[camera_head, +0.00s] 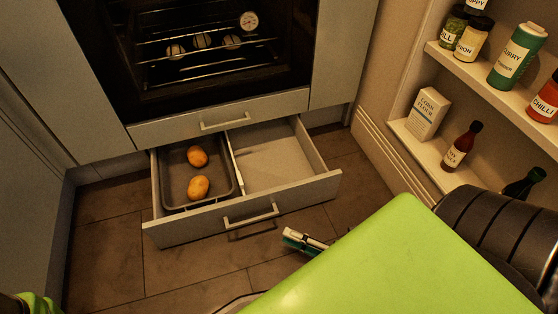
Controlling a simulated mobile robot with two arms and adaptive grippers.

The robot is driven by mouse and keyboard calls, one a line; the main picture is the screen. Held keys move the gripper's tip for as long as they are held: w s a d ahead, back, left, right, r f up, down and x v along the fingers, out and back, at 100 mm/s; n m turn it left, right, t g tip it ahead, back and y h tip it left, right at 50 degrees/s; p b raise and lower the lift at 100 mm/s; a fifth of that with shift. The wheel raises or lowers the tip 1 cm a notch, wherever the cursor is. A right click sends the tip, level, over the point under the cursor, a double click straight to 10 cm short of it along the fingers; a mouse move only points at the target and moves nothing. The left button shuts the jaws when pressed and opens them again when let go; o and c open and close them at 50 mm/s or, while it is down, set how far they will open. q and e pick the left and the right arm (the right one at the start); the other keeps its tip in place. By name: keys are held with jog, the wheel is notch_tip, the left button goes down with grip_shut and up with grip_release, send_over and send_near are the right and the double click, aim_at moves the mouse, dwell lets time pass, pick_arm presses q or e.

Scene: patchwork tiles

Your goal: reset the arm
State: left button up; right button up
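My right arm comes in from the lower right, with a large bright green link across the front. Part of my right gripper (304,241) shows past the edge of that link, over the floor in front of the open drawer. It looks apart from the drawer and holds nothing that I can see. The green link hides much of it, so I cannot tell whether its fingers are open or shut. A bit of green at the bottom left corner looks like my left arm. My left gripper is not in view.
A low drawer (243,208) stands open under the oven (195,45). Shelves (470,68) with jars, bottles and a corn flour box (428,113) stand at right. Tiled floor is clear at left.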

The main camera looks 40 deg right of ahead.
jog(key=shift+s+d, duration=0.2)
jog(key=shift+s, duration=0.1)
dwell(0.4)
